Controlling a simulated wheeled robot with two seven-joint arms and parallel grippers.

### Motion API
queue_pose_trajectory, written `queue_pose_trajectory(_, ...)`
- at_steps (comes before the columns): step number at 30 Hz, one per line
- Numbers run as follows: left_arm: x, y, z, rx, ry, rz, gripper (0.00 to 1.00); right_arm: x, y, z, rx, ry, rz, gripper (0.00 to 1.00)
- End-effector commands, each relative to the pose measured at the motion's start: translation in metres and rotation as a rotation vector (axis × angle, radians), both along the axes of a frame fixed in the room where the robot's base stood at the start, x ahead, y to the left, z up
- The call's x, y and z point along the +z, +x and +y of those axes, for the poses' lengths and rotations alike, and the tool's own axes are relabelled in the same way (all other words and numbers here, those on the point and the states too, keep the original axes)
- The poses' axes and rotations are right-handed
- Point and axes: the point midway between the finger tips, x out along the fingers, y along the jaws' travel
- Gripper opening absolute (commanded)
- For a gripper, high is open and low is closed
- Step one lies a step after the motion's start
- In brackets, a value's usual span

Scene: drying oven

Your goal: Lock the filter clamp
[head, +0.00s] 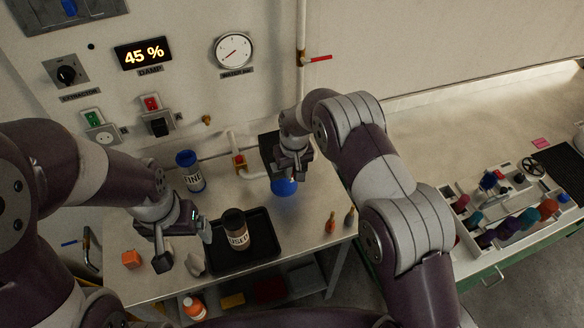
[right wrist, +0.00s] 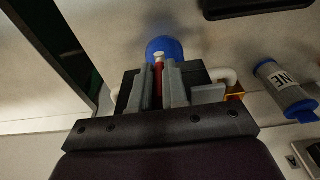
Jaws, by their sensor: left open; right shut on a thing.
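The filter clamp is not plainly seen. A thin red piece with a pale tip (right wrist: 158,75), perhaps its lever, shows in the right wrist view between the fingers of my right gripper (right wrist: 158,82), which is shut on it. A round blue body (right wrist: 160,47) lies just beyond the fingertips; it also shows in the head view (head: 284,187) under my right gripper (head: 288,172), which hides much of it. My left gripper (head: 182,240) is open and empty, left of the black tray (head: 265,258).
A dark jar labelled USED (head: 236,233) stands in the tray. A blue-capped jar labelled FINE (head: 190,172) stands behind it. An orange block (head: 131,259) and grey lumps lie at left. Two small bottles (head: 330,224) stand at right. White piping (head: 238,160) runs along the wall.

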Motion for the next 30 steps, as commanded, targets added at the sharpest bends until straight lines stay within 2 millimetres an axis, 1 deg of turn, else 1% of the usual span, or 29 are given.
queue_pose_trajectory(1,-0.0001,0.0000,0.0000,0.000,0.000,0.000,0.93,-0.0004,0.0000,0.0000,0.000,0.000,0.000,0.17)
queue_pose_trajectory(2,-0.0001,0.0000,0.0000,0.000,0.000,0.000,0.93,-0.0004,0.0000,0.0000,0.000,0.000,0.000,0.27)
queue_pose_trajectory(3,-0.0001,0.0000,0.0000,0.000,0.000,0.000,0.93,-0.0004,0.0000,0.0001,0.000,0.000,0.000,0.39)
queue_pose_trajectory(26,0.0000,0.0001,0.0000,0.000,0.000,0.000,0.93,-0.0007,-0.0008,0.0013,0.001,0.001,0.001,0.39)
queue_pose_trajectory(30,0.0043,0.0000,0.0000,0.000,0.000,0.000,0.93,0.0057,-0.0007,0.0011,0.001,0.001,0.001,0.39)
